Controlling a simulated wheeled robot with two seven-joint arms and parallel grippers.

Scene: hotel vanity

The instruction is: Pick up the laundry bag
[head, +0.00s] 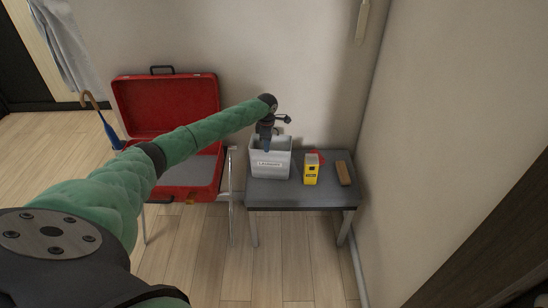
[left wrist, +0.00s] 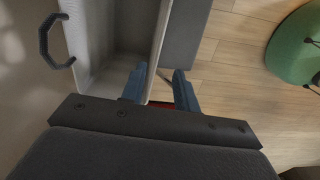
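The laundry bag (head: 270,164) is a light grey, open-topped, box-shaped bag with a dark label on its front. It stands upright on the left part of a small grey table (head: 300,196). My left gripper (head: 267,148) points down at the bag's top. In the left wrist view the bag (left wrist: 115,30) shows its hollow inside and a dark handle (left wrist: 48,42) on one side. There my left gripper (left wrist: 158,90) has its blue fingers apart, one over the inside and one outside, with the bag's wall between them. My right gripper is not in view.
A yellow box (head: 311,170), a red item (head: 317,157) partly behind it, and a brown block (head: 343,173) share the table. An open red suitcase (head: 168,105) stands left, with an umbrella (head: 107,128) beside it. Walls close off the back and right.

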